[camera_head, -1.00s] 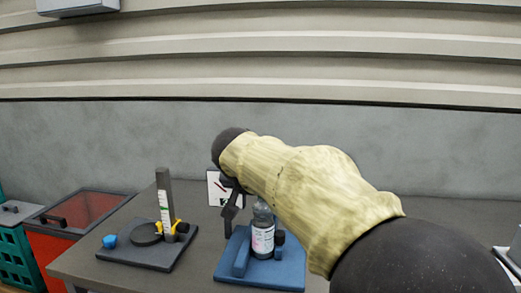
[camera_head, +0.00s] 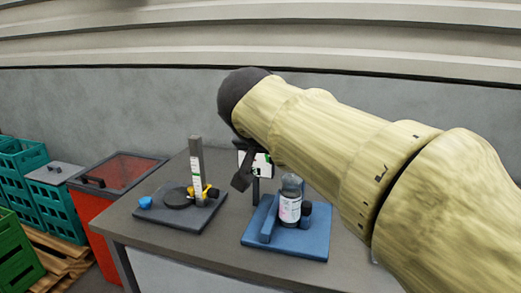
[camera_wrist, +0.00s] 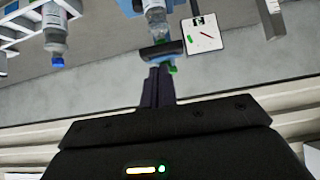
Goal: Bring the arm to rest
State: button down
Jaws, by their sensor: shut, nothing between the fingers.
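My arm, in a pale yellow sleeve, reaches across the head view from the lower right. My gripper (camera_head: 243,172) hangs at its dark end, above the back of the bench (camera_head: 150,228). In the wrist view my gripper (camera_wrist: 158,85) shows its dark fingers together with nothing held. A labelled bottle (camera_head: 290,208) stands upright on a blue stand (camera_head: 300,245), apart from and below the gripper. It also shows at the top of the wrist view (camera_wrist: 155,18). The arm partly hides a small white panel (camera_head: 262,163) behind the bottle.
A dark-based device (camera_head: 182,216) with an upright post (camera_head: 196,160) and a blue knob (camera_head: 145,202) stands on the bench's left. A red bin (camera_head: 95,205) and green crates (camera_head: 20,165) stand left of the bench. Another bottle (camera_wrist: 55,38) sits in a rack in the wrist view.

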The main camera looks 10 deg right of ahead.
notch_tip(320, 180, down, 18)
jog(key=n+g+y, duration=0.3)
jog(key=n, duration=0.1)
jog(key=s+f+n+g+y, duration=0.1)
jog(key=s+f, duration=0.4)
jog(key=f, duration=0.3)
jog(key=s+f+n+g+y, duration=0.1)
jog(key=s+f+g, duration=0.1)
jog(key=s+f, duration=0.55)
notch_tip(320, 180, up, 19)
jog(key=w+p, duration=0.2)
jog(key=p, duration=1.8)
jog(key=shift+r+p, duration=0.15)
jog(key=shift+p, duration=0.2)
